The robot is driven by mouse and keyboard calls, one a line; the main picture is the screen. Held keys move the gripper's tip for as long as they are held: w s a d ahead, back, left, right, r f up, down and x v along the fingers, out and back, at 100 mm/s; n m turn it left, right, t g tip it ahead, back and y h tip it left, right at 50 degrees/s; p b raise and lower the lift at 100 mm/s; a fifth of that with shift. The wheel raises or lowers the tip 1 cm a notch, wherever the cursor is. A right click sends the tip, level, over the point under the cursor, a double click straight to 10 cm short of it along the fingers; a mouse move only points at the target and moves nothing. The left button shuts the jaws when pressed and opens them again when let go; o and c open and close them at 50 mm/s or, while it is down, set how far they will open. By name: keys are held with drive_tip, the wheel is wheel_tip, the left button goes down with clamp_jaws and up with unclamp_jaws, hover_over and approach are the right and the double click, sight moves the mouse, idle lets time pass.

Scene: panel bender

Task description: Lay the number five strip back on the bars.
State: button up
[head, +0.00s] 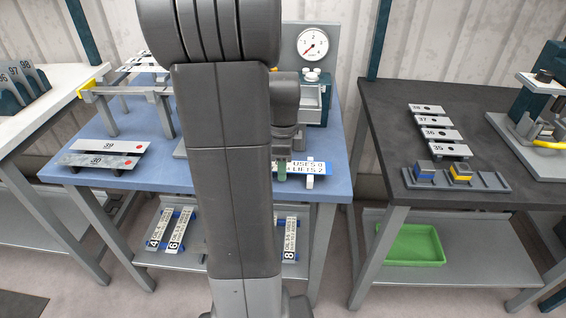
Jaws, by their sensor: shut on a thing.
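My gripper (284,160) is partly hidden behind my arm, low over the right front of the blue table. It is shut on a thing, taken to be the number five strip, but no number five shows. A white and blue plate (308,167) reading USES 0, LIFTS 2 is just right of it; I cannot tell whether they touch. On the shelf below, strip 4 (160,228), strip 6 (180,229) and strip 8 (290,238) lie on blue-ended bars (301,222). My arm hides the middle of the bars.
The blue table (337,150) carries plates 39 (110,146) and 40 (100,161), a grey frame (125,91) and a dial gauge (312,44). The shelf (145,258) is under its top. A dark table (380,100) stands right, with a green tray (412,245) below.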

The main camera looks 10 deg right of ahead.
drive_tip(key=o, duration=1.1)
drive_tip(key=shift+r, duration=0.1)
wheel_tip(320, 180, up, 14)
drive_tip(key=shift+f+p, duration=0.2)
drive_tip(key=shift+p, duration=0.7)
drive_tip(key=shift+s+f, duration=0.1)
drive_tip(key=shift+f, duration=0.05)
wheel_tip(320, 180, down, 14)
drive_tip(key=shift+r+b, duration=0.1)
drive_tip(key=shift+b, duration=0.85)
drive_tip(key=shift+r, duration=0.5)
drive_tip(key=shift+f, duration=0.1)
